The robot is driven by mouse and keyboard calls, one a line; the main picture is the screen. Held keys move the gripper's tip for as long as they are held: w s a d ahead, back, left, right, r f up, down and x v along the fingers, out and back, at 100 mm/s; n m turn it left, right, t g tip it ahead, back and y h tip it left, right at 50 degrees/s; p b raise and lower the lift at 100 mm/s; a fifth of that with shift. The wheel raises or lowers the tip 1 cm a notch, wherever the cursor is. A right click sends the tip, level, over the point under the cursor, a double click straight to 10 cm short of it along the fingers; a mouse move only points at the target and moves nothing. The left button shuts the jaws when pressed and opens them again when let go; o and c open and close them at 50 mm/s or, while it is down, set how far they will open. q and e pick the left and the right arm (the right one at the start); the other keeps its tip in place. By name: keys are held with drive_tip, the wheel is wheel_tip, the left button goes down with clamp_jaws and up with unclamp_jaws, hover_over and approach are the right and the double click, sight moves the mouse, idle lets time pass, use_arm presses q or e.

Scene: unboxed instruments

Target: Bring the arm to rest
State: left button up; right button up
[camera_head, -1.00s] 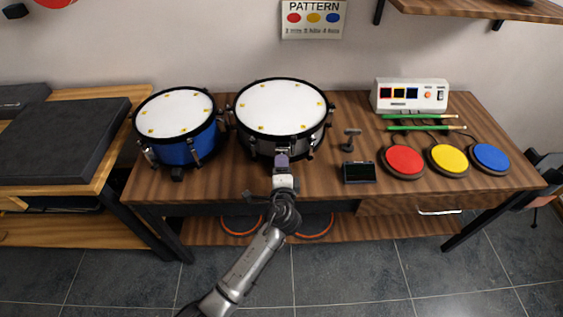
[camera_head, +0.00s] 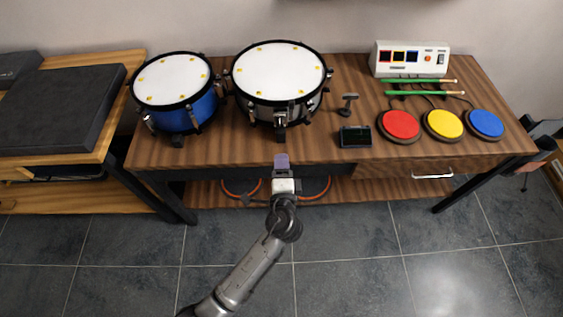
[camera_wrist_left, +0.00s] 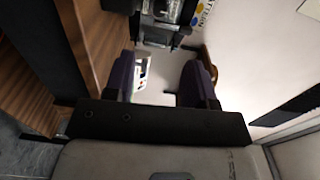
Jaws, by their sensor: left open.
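My left gripper (camera_head: 281,163) shows in the head view at the table's front edge, in front of the grey drum (camera_head: 278,75). In the left wrist view its two purple fingers stand apart (camera_wrist_left: 160,78), with no object held between them. The forearm reaches back toward the bottom of the head view. My right gripper is not in view.
The wooden table (camera_head: 225,150) bears a blue drum (camera_head: 172,80), a small black device (camera_head: 355,136), red (camera_head: 399,124), yellow (camera_head: 443,123) and blue (camera_head: 486,123) pads, green sticks (camera_head: 420,82) and a white control box (camera_head: 410,60). The floor in front is clear.

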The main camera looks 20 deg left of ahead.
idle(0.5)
use_arm(q)
drive_tip(key=s+a+r+n+g+h+p, duration=0.1)
drive_tip(key=s+a+n+g+h+p, duration=0.2)
drive_tip(key=s, duration=0.8)
drive_tip(key=s+a+n+g+h+p, duration=0.2)
drive_tip(key=s+n+g+p, duration=0.35)
drive_tip(key=s, duration=0.55)
drive_tip(key=s+a+r+n+g+h+p, duration=0.1)
drive_tip(key=s+a+n+g+h+p, duration=0.2)
drive_tip(key=s, duration=0.7)
wheel_tip(320, 180, up, 36)
drive_tip(key=g+y+p, duration=0.1)
drive_tip(key=p, duration=3.6)
wheel_tip(320, 180, down, 47)
drive_tip(key=b, duration=4.7)
drive_tip(key=shift+d, duration=0.15)
